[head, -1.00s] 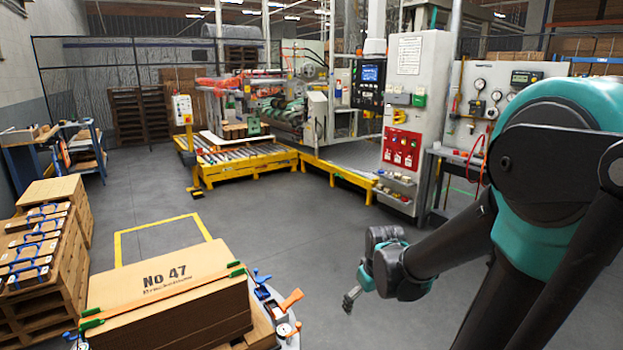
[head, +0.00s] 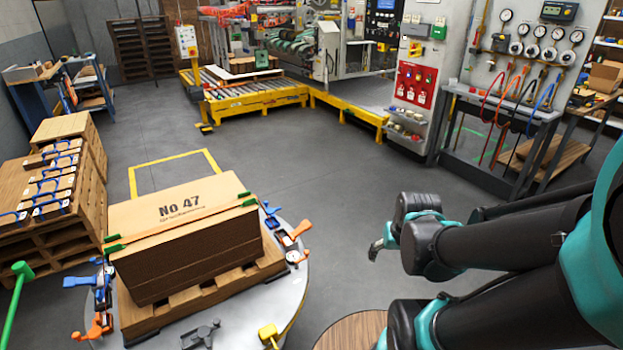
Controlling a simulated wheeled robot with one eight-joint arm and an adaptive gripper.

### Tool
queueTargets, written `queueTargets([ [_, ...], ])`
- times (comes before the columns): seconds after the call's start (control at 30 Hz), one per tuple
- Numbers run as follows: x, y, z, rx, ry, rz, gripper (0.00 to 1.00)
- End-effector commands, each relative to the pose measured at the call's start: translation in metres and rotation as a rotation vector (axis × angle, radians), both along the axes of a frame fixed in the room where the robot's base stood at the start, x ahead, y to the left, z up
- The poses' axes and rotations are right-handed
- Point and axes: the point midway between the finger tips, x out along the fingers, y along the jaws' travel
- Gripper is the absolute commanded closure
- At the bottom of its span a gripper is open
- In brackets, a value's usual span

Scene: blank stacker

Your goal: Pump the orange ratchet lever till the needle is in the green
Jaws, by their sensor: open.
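An orange lever (head: 299,231) stands up at the right rim of the round grey table, with a small round white dial (head: 293,257) just below it. The dial's needle and any green zone are too small to read. Another orange handle (head: 98,326) is at the table's lower left rim, and I cannot tell which is the ratchet lever. My gripper (head: 374,250) hangs open and empty to the right of the table, apart from the right-hand lever.
Cardboard blanks marked No 47 (head: 180,208) lie on a pallet on the round table (head: 250,320). Blue clamps (head: 270,210) and a yellow knob (head: 268,331) sit along the rim. A wooden round top (head: 350,331) is at the bottom. Open floor lies behind.

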Motion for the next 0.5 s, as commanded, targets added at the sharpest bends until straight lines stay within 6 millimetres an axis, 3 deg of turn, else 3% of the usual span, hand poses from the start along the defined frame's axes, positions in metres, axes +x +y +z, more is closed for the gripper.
queueTargets([
  [0.03, 0.005, 0.001, 0.002, -0.002, 0.0, 0.007, 0.41],
  [0.17, 0.027, 0.007, 0.009, -0.009, 0.003, 0.035, 0.57],
  [0.5, 0.116, 0.039, 0.024, -0.041, 0.012, 0.15, 0.99],
])
